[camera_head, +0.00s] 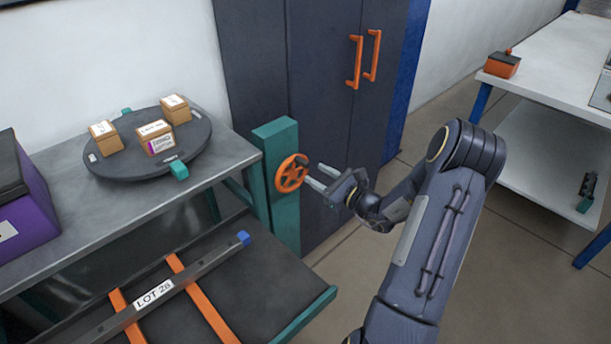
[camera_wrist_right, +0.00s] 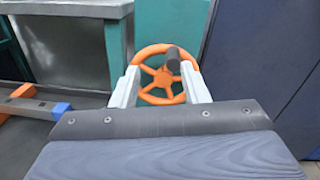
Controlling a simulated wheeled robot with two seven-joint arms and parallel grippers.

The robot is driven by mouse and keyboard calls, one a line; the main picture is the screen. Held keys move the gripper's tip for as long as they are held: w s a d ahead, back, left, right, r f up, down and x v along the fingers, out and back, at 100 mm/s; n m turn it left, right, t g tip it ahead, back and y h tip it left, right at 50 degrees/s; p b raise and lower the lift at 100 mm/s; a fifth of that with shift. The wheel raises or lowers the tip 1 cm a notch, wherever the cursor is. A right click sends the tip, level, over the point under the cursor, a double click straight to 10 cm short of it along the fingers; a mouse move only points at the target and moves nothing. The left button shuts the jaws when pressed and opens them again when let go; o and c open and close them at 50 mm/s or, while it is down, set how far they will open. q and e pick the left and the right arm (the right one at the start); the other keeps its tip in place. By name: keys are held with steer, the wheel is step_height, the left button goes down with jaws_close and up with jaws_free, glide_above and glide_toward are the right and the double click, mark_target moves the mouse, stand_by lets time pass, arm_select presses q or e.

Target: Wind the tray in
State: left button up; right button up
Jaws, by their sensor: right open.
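An orange handwheel (camera_head: 291,173) with spokes is mounted on a teal post (camera_head: 278,215) at the table's right end. My right gripper (camera_head: 314,176) is open and points at the wheel from the right, with its fingertips close to it. In the right wrist view the wheel (camera_wrist_right: 164,76) shows between and beyond the two fingers, with a dark knob (camera_wrist_right: 173,58) standing out from its upper right. I cannot tell whether the fingers touch it. The dark tray (camera_head: 262,282) with a teal front edge sticks out below the table and bears a bar labelled LOT 28 (camera_head: 160,290) across orange strips. My left gripper is not visible.
A grey table (camera_head: 105,215) holds a dark round turntable (camera_head: 190,140) with three small boxes and a purple box (camera_head: 30,215). A dark cabinet (camera_head: 310,70) with orange handles stands behind the wheel. A white bench (camera_head: 560,60) is at the right, with open floor between.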

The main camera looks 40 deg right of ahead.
mark_target(308, 166)
steer(key=shift+w+d+f+m+h, duration=0.25)
steer(key=shift+d+f+m, duration=0.1)
steer(key=shift+d, duration=0.1)
steer(key=shift+w+d+f+m+h, duration=0.15)
steer(key=shift+d+f+m+h, duration=0.15)
steer(key=shift+d, duration=0.1)
steer(key=w, duration=0.6)
steer(key=shift+w+a, duration=0.4)
jaws_close()
